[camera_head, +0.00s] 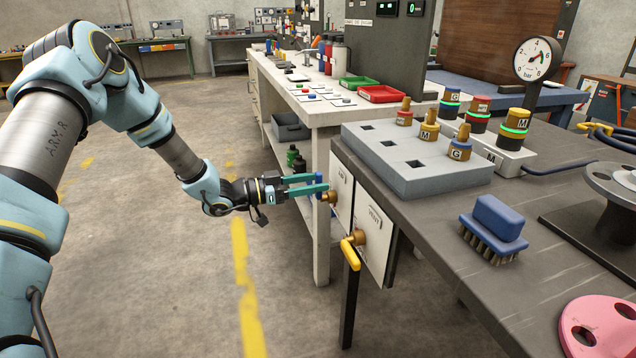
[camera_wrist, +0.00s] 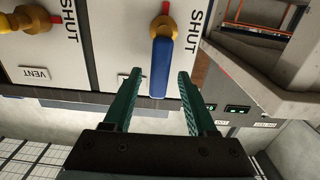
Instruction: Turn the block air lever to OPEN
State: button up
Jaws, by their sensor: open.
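The block air lever is a blue handle (camera_wrist: 160,68) on a brass valve stem (camera_wrist: 163,27), set on a white panel. My gripper (camera_wrist: 158,84) is open, with one teal finger on each side of the blue handle. Gaps show between the handle and both fingers. In the head view my gripper (camera_head: 324,183) reaches the AIR panel (camera_head: 341,190) at the bench's left side. The fingers mostly hide the blue handle there.
The VENT panel (camera_head: 374,232) with its yellow lever (camera_head: 350,252) is beside the AIR panel. The bench top (camera_head: 425,215) above holds a grey block with pegs, a blue brush (camera_head: 496,225) and a pressure gauge (camera_head: 537,59). Open floor lies left of the bench.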

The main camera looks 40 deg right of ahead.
jog(key=v, duration=0.9)
jog(key=shift+a+b, duration=0.25)
jog(key=shift+b, duration=0.15)
jog(key=shift+w, duration=0.2)
